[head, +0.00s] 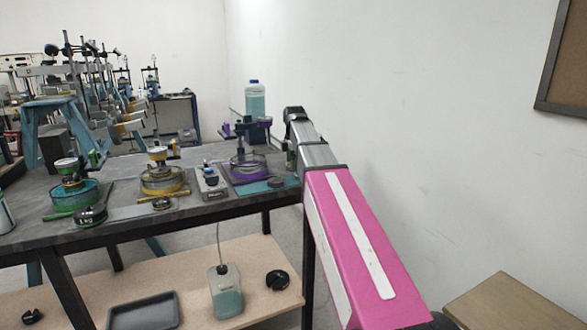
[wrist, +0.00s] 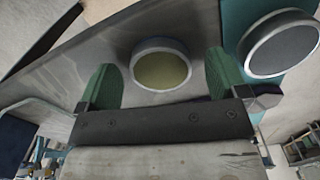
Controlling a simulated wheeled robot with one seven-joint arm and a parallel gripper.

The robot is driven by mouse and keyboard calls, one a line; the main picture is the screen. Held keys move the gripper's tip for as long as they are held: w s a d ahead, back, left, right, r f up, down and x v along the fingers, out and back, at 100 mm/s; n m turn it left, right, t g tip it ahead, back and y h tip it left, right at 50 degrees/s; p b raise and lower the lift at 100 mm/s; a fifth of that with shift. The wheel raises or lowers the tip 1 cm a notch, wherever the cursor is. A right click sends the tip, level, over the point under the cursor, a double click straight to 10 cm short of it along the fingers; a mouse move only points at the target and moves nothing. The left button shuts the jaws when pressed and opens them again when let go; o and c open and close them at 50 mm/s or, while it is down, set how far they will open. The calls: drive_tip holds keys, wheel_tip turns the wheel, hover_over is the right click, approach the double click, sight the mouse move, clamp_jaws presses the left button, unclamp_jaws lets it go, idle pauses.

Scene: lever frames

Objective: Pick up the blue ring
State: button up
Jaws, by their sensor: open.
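I cannot make out a plainly blue ring in either view. In the head view, the nearest colour is the teal band of the round glass dish (head: 75,195) at the left of the bench. My gripper (wrist: 162,78) is open in the wrist view, its two green fingers apart. A round piece with a pale rim and an olive face (wrist: 161,66) shows between and beyond the fingers; I cannot tell how far below them it lies. A grey-faced disc with a pale rim (wrist: 278,43) lies on a teal pad to the right. In the head view my arm hides the gripper.
The dark bench (head: 130,190) also holds a yellow-banded dish (head: 163,180), a purple-banded dish (head: 248,168) and small weights. A clear bottle (head: 255,98) stands behind. A lower shelf (head: 185,265) holds a grey tray (head: 145,312). The white wall is close at right.

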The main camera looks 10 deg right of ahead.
drive_tip(key=shift+f, duration=0.25)
drive_tip(key=c, duration=1.1)
drive_tip(key=shift+r, duration=0.15)
